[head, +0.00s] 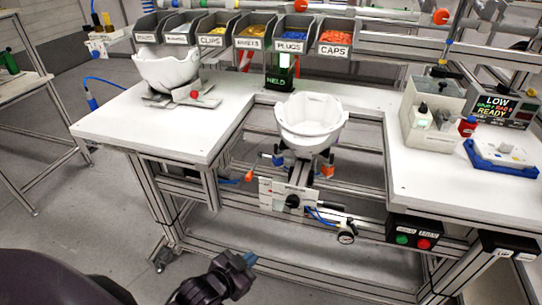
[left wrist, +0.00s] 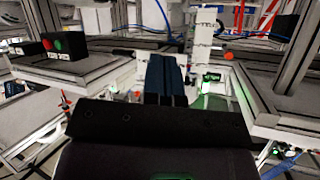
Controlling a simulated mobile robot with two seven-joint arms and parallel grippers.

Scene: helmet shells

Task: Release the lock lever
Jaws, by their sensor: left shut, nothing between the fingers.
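A white helmet shell (head: 311,122) sits on a fixture in the cutout of the workbench. Below it is a white panel (head: 278,195) with a black knob. An orange-tipped lever (head: 249,176) sticks out left of the fixture, and an orange handle (head: 327,171) is at its right; I cannot tell which is the lock lever. My left gripper (head: 247,259) is low in front of the bench, apart from the fixture and both levers. Its blue fingers, also in the left wrist view (left wrist: 167,80), are shut and empty. My right gripper is not in view.
Another white shell (head: 168,70) rests on the left benchtop (head: 130,118). Labelled bins (head: 253,31) line the back. A pressure gauge (head: 346,237) and a green-and-red button box (head: 413,235) hang at the front. The floor before the bench is clear.

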